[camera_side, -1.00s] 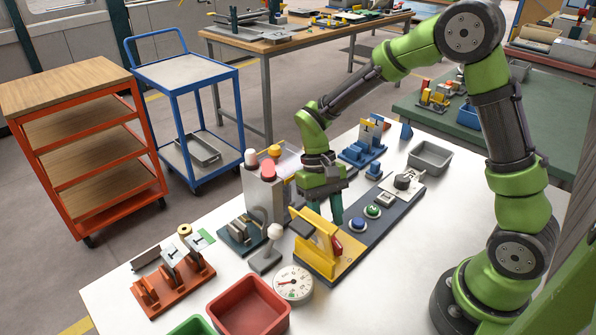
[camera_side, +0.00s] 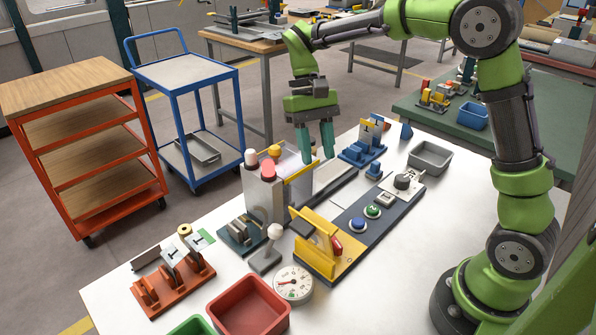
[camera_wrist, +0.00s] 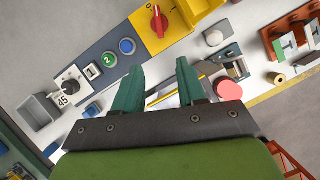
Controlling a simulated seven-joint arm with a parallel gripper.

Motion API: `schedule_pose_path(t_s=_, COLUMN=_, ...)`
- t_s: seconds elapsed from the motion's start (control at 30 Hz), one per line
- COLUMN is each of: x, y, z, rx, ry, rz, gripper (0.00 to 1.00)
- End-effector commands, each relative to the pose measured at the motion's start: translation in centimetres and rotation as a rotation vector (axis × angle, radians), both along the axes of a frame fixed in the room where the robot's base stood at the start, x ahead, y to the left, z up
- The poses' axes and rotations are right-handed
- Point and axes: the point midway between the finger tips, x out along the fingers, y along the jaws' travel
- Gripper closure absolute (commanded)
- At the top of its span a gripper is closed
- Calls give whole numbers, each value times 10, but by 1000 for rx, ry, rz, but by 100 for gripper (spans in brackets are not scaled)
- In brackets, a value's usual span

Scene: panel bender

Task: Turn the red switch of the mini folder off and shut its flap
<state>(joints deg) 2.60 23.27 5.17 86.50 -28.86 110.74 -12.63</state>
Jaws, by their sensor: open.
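The mini folder (camera_side: 262,200) is a grey machine on the white table, with a red round button on top. Its clear flap with a yellow edge (camera_side: 301,170) stands at its right side; the edge also shows between my fingers in the wrist view (camera_wrist: 176,97). I cannot tell how far the flap is open. The red switch (camera_side: 337,245) is on the yellow end of the control strip; its knob shows in the wrist view (camera_wrist: 157,21), but I cannot tell its setting for certain. My gripper (camera_side: 317,155) is open and empty, fingers down, above the flap's far end.
A dial gauge (camera_side: 293,284), a red bin (camera_side: 248,304) and an orange fixture (camera_side: 174,284) stand in front. A grey tray (camera_side: 430,155) is at the back.

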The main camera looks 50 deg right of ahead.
Motion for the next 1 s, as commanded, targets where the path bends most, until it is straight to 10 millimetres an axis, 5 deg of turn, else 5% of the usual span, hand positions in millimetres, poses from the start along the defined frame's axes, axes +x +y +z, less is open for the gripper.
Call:
schedule_pose_path(t_s=0.07, x=0, y=0, z=0, rx=0, ry=0, rz=0, gripper=58)
schedule_pose_path(t_s=0.23, x=-5, y=-5, z=16, rx=-4, ry=-37, rz=-16, gripper=32)
schedule_pose_path(t_s=0.4, x=-48, y=-20, z=36, rx=-9, ry=-105, rz=-245, gripper=6)
schedule_pose_path(t_s=0.7, x=-110, y=-31, z=12, rx=18, ry=-91, rz=-1171, gripper=4)
schedule_pose_path(t_s=1.0, x=-109, y=-32, z=-6, rx=6, ry=-4, rz=-1560, gripper=4)
